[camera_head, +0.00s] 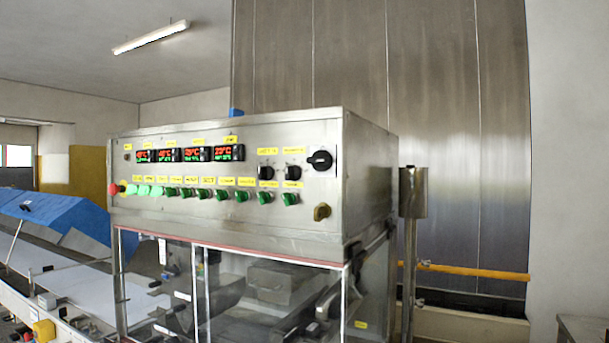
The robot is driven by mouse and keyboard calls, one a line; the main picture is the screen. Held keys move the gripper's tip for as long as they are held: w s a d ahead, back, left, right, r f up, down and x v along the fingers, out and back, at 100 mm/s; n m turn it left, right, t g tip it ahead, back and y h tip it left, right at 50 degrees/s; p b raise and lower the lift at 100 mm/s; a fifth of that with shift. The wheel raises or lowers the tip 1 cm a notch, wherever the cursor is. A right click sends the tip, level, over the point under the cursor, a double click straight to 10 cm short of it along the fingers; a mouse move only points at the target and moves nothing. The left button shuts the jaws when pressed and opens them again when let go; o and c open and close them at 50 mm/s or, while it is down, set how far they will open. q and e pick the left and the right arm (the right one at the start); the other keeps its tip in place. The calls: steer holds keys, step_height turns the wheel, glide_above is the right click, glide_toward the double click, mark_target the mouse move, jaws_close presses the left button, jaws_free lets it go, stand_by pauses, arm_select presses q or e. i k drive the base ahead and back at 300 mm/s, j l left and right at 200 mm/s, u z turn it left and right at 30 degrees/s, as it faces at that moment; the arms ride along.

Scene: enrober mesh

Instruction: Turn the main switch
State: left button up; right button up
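A steel control panel (225,224) fills the middle of the head view. A large black rotary switch (320,160) on a pale plate sits at its upper right; it looks like the main switch, though I cannot read a label. Its exact handle angle is hard to tell. Two smaller black knobs (266,172) are to its left, under yellow labels. A brass-coloured knob (322,211) sits at the lower right corner. Neither of my grippers shows in this view.
Several green switches (243,196) line the panel below red-lit displays (228,153); a red button (114,189) is at its left end. Clear panes enclose machinery below. A blue-covered conveyor (60,222) stands left, a steel post (412,195) right.

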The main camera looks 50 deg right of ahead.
mark_target(321, 161)
steer(key=z, duration=1.35)
